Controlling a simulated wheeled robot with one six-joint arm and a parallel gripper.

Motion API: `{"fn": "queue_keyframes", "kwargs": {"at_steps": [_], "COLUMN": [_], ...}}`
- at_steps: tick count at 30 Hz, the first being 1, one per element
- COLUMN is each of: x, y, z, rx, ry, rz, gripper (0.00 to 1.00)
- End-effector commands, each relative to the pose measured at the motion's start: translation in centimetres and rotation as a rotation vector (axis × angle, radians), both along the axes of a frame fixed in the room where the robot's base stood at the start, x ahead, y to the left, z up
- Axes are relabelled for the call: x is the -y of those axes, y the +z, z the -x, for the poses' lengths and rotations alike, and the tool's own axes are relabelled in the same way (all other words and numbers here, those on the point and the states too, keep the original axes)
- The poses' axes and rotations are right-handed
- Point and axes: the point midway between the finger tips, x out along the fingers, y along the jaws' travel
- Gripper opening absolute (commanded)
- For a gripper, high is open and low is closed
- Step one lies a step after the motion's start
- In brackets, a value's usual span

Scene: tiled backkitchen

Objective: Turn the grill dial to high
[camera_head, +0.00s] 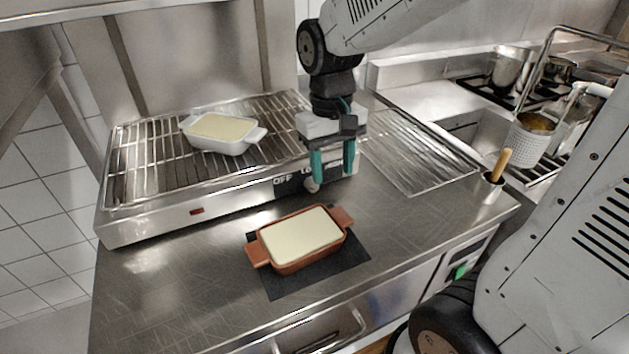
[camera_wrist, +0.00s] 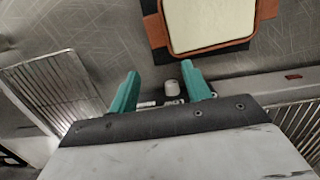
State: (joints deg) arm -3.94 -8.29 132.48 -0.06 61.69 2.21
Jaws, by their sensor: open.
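The grill (camera_head: 150,222) is a steel unit with a wire rack on the counter at left. Its front carries a black dial panel (camera_head: 288,183) with "OFF" and part of another label readable. The pale dial (camera_head: 312,185) sits on this panel, partly hidden by my gripper. My gripper (camera_head: 333,176) is open, its two green fingers pointing down in front of the panel. In the wrist view the dial (camera_wrist: 172,87) shows between the green fingers (camera_wrist: 157,88). I cannot tell whether they touch it. The dial's pointer setting cannot be made out.
A white dish (camera_head: 222,145) stands on the grill rack. A terracotta dish (camera_head: 300,240) sits on a dark mat (camera_head: 345,262) in front of the grill. The left front counter is clear.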

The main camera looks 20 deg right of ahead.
Motion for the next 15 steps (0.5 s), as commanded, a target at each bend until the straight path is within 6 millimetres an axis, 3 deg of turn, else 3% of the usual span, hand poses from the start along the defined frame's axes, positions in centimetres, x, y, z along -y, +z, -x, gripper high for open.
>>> {"fn": "queue_keyframes", "kwargs": {"at_steps": [4, 8, 15], "x": [-0.6, -0.9, -0.8], "y": [-1.5, -1.1, -3.8], "z": [-4.0, -6.8, -7.0], "rx": [0.017, 0.086, 0.099], "ry": [-0.006, -0.023, -0.032], "rz": [-0.001, -0.005, -0.006], "gripper": [0.48, 0.48, 0.48]}}
